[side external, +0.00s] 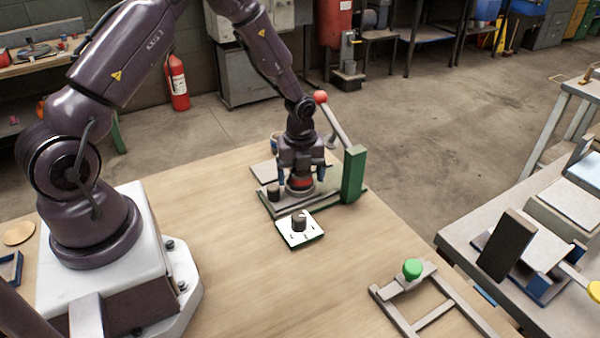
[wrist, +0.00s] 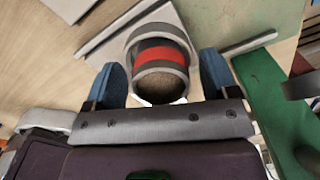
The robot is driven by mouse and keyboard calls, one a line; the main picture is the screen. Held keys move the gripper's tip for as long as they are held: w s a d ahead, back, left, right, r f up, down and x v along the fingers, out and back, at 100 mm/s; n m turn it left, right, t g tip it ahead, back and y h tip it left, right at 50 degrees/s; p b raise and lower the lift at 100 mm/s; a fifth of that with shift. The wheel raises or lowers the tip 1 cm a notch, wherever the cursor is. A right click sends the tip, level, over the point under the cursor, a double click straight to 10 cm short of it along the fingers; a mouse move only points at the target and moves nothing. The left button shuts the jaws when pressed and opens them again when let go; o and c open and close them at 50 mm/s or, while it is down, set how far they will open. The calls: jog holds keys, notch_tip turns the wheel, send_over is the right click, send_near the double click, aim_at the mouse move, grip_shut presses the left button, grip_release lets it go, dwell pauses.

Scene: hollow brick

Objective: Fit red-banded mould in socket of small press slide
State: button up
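The red-banded mould (wrist: 160,54) is a short grey cylinder with a brown top and a red band. It stands within the grey ring of the socket (wrist: 133,38) on the small press slide; how deep it sits is hidden. It also shows in the side view (side external: 301,183), under my gripper. My gripper (wrist: 164,84) has its two blue fingers on either side of the mould, with narrow gaps, so it looks open. In the side view my gripper (side external: 301,178) is low over the press (side external: 354,173).
The green press post and its red-knobbed lever (side external: 336,120) rise close to my gripper's right. A dark cylinder (side external: 273,193) stands left of the mould. Another sits on a white plate (side external: 300,237) in front. A frame with a green knob (side external: 412,269) lies front right.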

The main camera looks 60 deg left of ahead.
notch_tip(320, 180, up, 13)
dwell(0.7)
jog(key=s+d+r+n+t, duration=0.2)
jog(key=s+d+r+n, duration=0.2)
jog(key=s+r+n, duration=0.5)
jog(key=s+d+r+n+t, duration=0.3)
jog(key=s+d+r+n, duration=0.2)
jog(key=s+r+n, duration=0.4)
jog(key=s+n, duration=0.1)
jog(key=n, duration=0.3)
jog(key=shift+s+d+t, duration=0.3)
jog(key=shift+s, duration=0.05)
